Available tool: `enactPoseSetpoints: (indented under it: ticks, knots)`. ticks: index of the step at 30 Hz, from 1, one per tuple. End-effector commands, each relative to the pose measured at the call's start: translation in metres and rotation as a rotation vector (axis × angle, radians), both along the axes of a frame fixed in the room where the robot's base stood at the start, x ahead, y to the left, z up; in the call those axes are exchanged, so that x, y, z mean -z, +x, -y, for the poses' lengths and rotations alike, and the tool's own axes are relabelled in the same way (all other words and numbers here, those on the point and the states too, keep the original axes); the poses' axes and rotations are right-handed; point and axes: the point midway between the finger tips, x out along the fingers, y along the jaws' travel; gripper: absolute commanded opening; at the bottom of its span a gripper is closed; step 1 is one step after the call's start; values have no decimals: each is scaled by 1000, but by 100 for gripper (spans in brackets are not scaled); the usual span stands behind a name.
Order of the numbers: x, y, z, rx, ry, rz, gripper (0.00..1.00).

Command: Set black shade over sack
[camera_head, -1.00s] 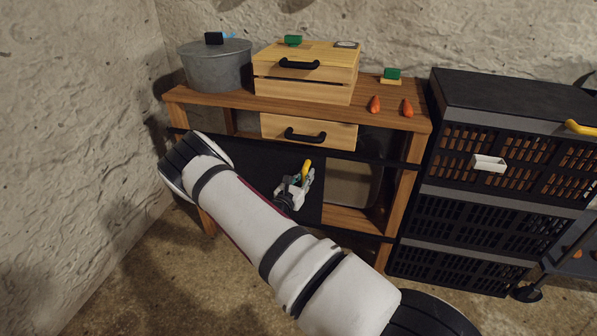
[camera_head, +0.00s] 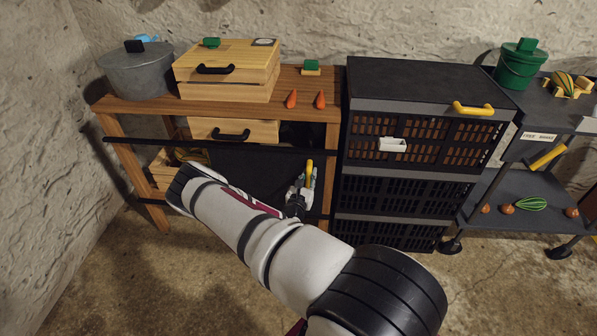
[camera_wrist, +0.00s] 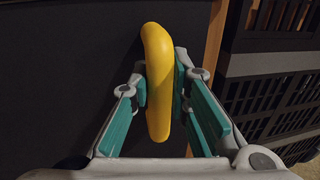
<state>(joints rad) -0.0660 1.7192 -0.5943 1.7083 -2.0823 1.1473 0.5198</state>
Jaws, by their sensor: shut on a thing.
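The black shade (camera_head: 245,168) is a dark flat panel at the front of the wooden shelf unit, below the small drawer. It now spans the middle and right of the lower opening. My gripper (camera_head: 303,187) is shut on its upright yellow handle (camera_head: 309,169). The wrist view shows the teal finger pads on either side of the yellow handle (camera_wrist: 157,70), with the dark panel (camera_wrist: 65,75) behind. No sack shows; the area behind the shade is hidden. My arm covers the shade's lower part.
The left of the opening is uncovered, showing a wooden crate (camera_head: 161,170) with yellowish contents. A stack of black crates (camera_head: 415,185) stands close on the right, with a cart (camera_head: 500,208) beyond it. A pot (camera_head: 137,75) and wooden box (camera_head: 222,82) stand on the unit's top.

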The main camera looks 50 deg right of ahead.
Motion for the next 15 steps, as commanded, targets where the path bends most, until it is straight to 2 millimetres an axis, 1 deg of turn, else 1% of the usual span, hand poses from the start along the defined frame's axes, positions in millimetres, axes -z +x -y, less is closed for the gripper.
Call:
enactPoseSetpoints:
  ticks: [1,3,13,14,15]
  knots:
    - [0,-4,2,2,0,-2,0]
    - [1,-6,3,2,0,-1,0]
    - [1,-6,3,2,0,-1,0]
    - [1,-6,3,2,0,-1,19]
    - [1,-5,3,2,0,-1,28]
